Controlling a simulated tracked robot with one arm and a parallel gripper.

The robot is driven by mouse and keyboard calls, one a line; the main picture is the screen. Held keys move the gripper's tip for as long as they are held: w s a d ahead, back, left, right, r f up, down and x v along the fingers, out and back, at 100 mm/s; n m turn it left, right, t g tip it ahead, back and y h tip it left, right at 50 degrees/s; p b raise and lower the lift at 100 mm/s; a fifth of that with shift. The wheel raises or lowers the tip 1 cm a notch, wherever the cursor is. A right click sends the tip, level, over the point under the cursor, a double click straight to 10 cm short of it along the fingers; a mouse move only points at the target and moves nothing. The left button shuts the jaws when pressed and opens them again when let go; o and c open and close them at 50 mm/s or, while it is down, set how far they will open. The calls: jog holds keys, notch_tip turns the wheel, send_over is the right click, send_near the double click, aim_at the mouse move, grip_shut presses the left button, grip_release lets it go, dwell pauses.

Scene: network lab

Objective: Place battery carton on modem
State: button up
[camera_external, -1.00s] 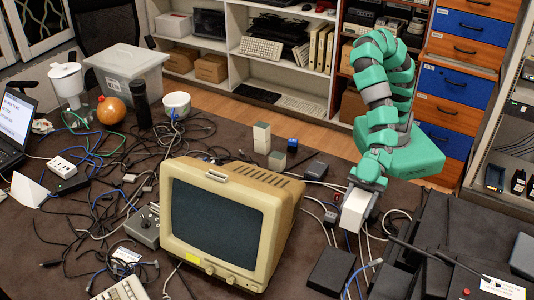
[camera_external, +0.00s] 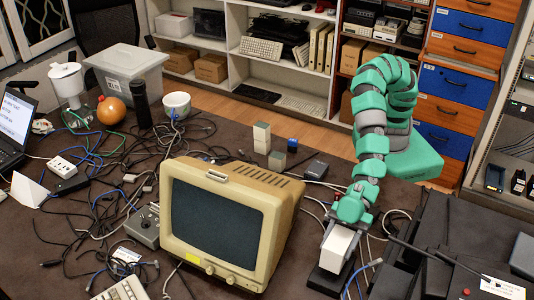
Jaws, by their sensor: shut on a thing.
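The battery carton, a white box (camera_external: 338,246), is in the grip of my gripper (camera_external: 343,224). My gripper is shut on its upper end, and the fingertips are partly hidden by the carton and the hand. The modem, a flat black box (camera_external: 325,281), lies on the dark table to the right of the old monitor. The carton is over the modem and hides most of its top. I cannot tell whether the carton touches the modem or hangs just above it.
A beige CRT monitor (camera_external: 222,225) stands close on the left. Black equipment (camera_external: 445,245) with antennas stands on the right. Cables lie around the modem. Small blocks (camera_external: 262,138) and a dark adapter (camera_external: 316,170) stand behind.

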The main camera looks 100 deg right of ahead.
aim_at(329, 269)
jog(key=shift+w+a, duration=0.15)
jog(key=shift+a, duration=0.05)
jog(key=shift+f+b, duration=0.9)
jog(key=shift+f, duration=0.85)
jog(key=shift+f, duration=0.1)
jog(key=o, duration=1.1)
jog(key=p+v, duration=0.3)
jog(key=v, duration=0.9)
